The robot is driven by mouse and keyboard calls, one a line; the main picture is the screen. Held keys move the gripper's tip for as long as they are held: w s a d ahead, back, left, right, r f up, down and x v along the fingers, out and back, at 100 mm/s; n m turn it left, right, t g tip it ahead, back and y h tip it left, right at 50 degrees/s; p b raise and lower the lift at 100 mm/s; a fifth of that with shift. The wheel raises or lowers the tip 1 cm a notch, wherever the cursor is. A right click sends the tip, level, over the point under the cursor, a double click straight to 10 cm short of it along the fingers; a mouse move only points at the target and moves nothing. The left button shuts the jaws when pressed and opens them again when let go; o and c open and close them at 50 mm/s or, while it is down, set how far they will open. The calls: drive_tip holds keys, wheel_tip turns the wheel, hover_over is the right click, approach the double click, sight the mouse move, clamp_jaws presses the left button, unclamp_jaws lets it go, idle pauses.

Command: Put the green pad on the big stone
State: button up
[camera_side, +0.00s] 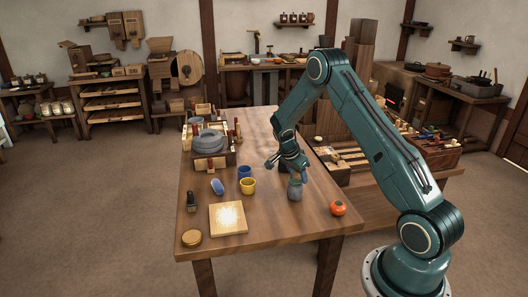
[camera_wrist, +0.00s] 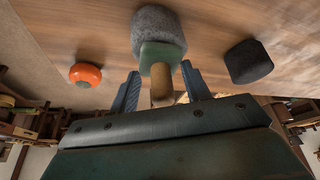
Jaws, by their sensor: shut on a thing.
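The green pad (camera_wrist: 160,56), a small block with a wooden handle (camera_wrist: 161,84), is in front of the grey stone (camera_wrist: 158,26) in the wrist view. My gripper (camera_wrist: 160,88) is shut on the pad, with its blue fingers either side of the handle. The grey stone is tall and rounded, and stands on the table in the side view (camera_side: 295,192), just below my gripper (camera_side: 290,169). A darker, smaller-looking stone (camera_wrist: 248,62) stands to the right in the wrist view. I cannot tell whether the pad touches the grey stone.
An orange round object (camera_side: 338,208) is right of the grey stone. A yellow cup (camera_side: 248,187), blue cup (camera_side: 244,171), blue oval piece (camera_side: 217,187), light board (camera_side: 228,218) and round wooden lid (camera_side: 192,238) lie left. The table's front edge is clear.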

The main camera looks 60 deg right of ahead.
drive_tip(key=shift+f, duration=0.1)
drive_tip(key=o, duration=1)
drive_tip(key=v, duration=1.2)
